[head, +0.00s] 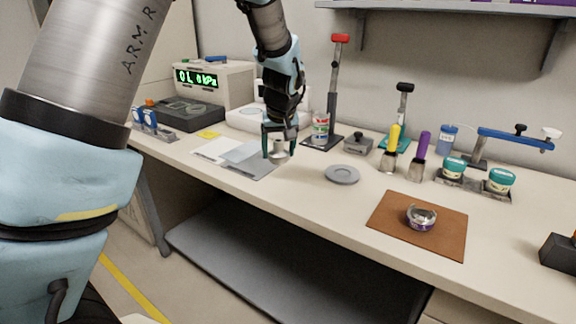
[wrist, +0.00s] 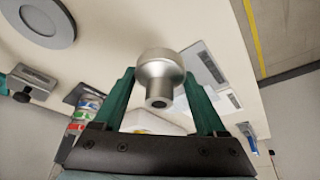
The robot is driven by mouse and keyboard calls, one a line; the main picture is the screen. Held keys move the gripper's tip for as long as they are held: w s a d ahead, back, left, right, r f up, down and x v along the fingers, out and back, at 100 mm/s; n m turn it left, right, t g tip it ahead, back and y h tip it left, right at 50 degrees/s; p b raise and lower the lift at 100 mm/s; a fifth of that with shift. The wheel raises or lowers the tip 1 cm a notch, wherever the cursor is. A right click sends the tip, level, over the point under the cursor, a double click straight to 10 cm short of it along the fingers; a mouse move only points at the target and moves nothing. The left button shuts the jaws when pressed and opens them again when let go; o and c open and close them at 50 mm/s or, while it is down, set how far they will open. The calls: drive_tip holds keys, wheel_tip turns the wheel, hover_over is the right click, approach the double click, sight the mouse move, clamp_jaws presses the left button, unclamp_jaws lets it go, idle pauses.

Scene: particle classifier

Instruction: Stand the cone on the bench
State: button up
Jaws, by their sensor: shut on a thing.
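The cone (head: 278,154) is a small silver metal piece held between the two green fingers of my gripper (head: 279,150), over the bench (head: 312,196) near its front edge. In the wrist view the cone (wrist: 160,72) sits between the fingertips of my gripper (wrist: 160,92). Its wide rim is away from the palm and its narrow end with a dark hole faces the camera. I cannot tell whether its lower side touches the bench or hangs just above it.
Grey sheets (head: 245,158) lie beside the gripper. A round grey plate (head: 342,174) is to the right. A labelled can (head: 320,128) and a red-topped stand (head: 338,90) are behind. A brown mat (head: 400,230) bears a metal ring (head: 421,217). The bench between plate and sheets is clear.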

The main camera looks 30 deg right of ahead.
sight(279, 179)
drive_tip(key=shift+f, duration=2.7)
drive_tip(key=shift+f, duration=0.2)
drive_tip(key=o, duration=1.5)
